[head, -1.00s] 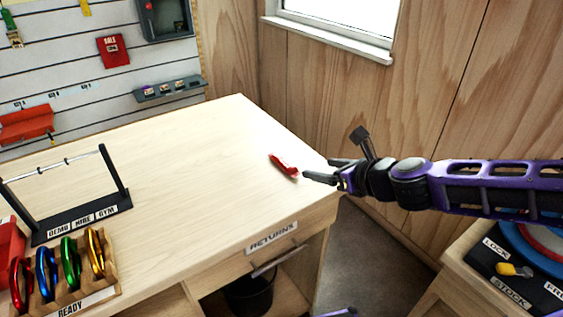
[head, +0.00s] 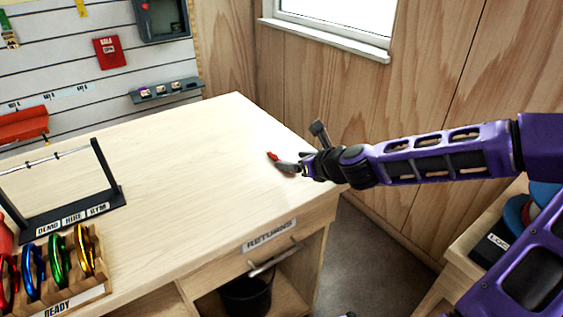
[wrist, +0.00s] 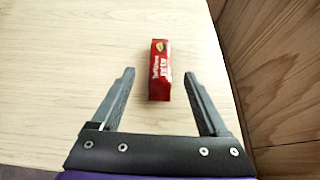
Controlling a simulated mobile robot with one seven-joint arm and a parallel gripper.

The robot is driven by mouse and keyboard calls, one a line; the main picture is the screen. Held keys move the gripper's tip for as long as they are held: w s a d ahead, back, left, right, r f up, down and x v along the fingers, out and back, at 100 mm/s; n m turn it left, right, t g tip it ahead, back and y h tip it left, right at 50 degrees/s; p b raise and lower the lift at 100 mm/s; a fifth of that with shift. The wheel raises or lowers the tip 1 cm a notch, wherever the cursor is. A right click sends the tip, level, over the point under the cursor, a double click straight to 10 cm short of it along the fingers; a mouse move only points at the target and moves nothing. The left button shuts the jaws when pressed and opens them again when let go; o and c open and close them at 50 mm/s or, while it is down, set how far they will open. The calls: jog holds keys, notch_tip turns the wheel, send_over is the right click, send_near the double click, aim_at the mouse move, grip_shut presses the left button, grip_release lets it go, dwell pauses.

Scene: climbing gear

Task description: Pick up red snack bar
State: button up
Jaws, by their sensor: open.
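The red snack bar (wrist: 160,70) lies on the wooden table near its right edge. In the wrist view it lies lengthwise, centred ahead of and partly between the two fingertips. My gripper (wrist: 158,75) is open, with one finger on each side of the bar's near end and a gap on both sides. In the head view my gripper (head: 288,167) comes in from the right and covers most of the snack bar (head: 272,155); only its far red end shows.
The tabletop (head: 190,170) around the bar is clear. A rack with several coloured carabiners (head: 60,262) and a black bar stand (head: 75,210) are at the left. A wooden wall (wrist: 265,65) stands beyond the table's right edge.

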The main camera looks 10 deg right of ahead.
aim_at(285, 159)
jog(key=b+x, duration=0.1)
jog(key=x, duration=0.3)
jog(key=shift+w+f, duration=0.1)
grip_shut()
